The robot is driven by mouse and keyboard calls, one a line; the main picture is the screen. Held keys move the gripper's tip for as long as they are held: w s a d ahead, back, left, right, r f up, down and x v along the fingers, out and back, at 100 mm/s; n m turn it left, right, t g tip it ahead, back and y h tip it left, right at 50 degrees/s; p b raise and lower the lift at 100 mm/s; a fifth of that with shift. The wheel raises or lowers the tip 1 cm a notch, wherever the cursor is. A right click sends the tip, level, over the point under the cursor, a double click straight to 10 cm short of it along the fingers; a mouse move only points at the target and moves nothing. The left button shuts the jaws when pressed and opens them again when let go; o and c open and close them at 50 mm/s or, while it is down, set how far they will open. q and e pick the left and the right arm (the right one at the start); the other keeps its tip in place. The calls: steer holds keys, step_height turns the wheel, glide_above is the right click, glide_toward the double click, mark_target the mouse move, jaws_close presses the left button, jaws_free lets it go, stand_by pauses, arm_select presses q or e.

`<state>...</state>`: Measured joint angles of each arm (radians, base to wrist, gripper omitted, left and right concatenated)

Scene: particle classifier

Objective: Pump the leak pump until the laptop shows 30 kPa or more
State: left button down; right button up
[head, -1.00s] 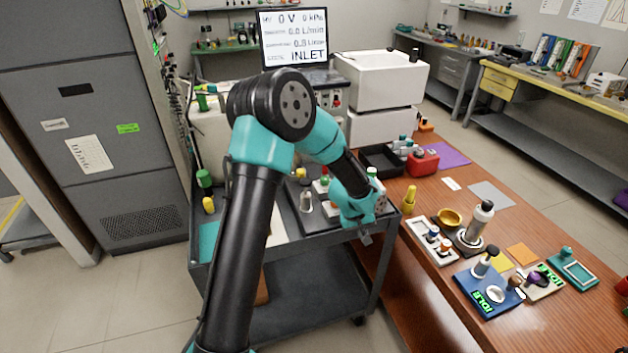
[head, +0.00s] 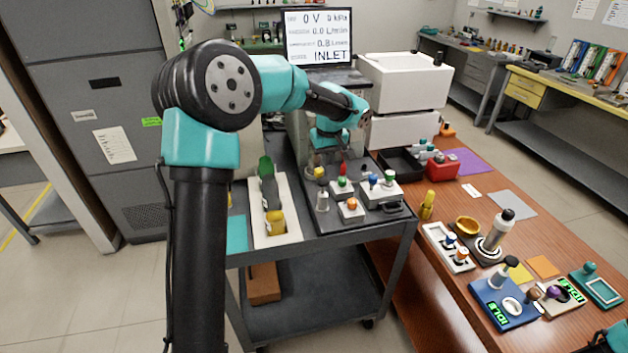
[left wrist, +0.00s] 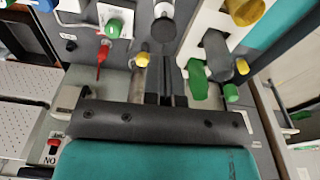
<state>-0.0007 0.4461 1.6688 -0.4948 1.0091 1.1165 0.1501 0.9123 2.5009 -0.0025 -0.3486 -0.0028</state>
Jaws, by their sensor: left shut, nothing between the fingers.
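The laptop screen (head: 318,37) at the back reads 0 V, about 0 kPa, 0.0 and 0.8 L/min, and INLET; small text is blurred. I cannot tell which device is the leak pump. On the cart's dark tray (head: 350,220) stand small blocks with a green knob (head: 342,183), an orange knob (head: 351,203), and blue and green knobs (head: 378,190). My left gripper (left wrist: 163,85) is shut and empty, pointing down over the back of the cart. In the head view its fingertips are hidden. A yellow knob (left wrist: 143,58) and a red-tipped piece (left wrist: 103,55) show near it.
White boxes (head: 405,80) stand behind. The wooden table (head: 440,290) at the right carries several devices, including a blue IDLE base (head: 500,312). A teal and black part shows at the bottom right corner.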

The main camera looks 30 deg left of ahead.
mark_target(324, 181)
arm_select(q)
steer(key=shift+s+a+r, duration=0.15)
steer(key=shift+a+r, duration=0.15)
steer(key=shift+r, duration=0.05)
steer(key=shift+f, duration=0.1)
steer(key=shift+w+a+f, duration=0.15)
steer(key=shift+f, duration=1.55)
steer(key=shift+w+a+f, duration=0.1)
steer(key=shift+f, duration=1.6)
steer(key=shift+f, duration=0.1)
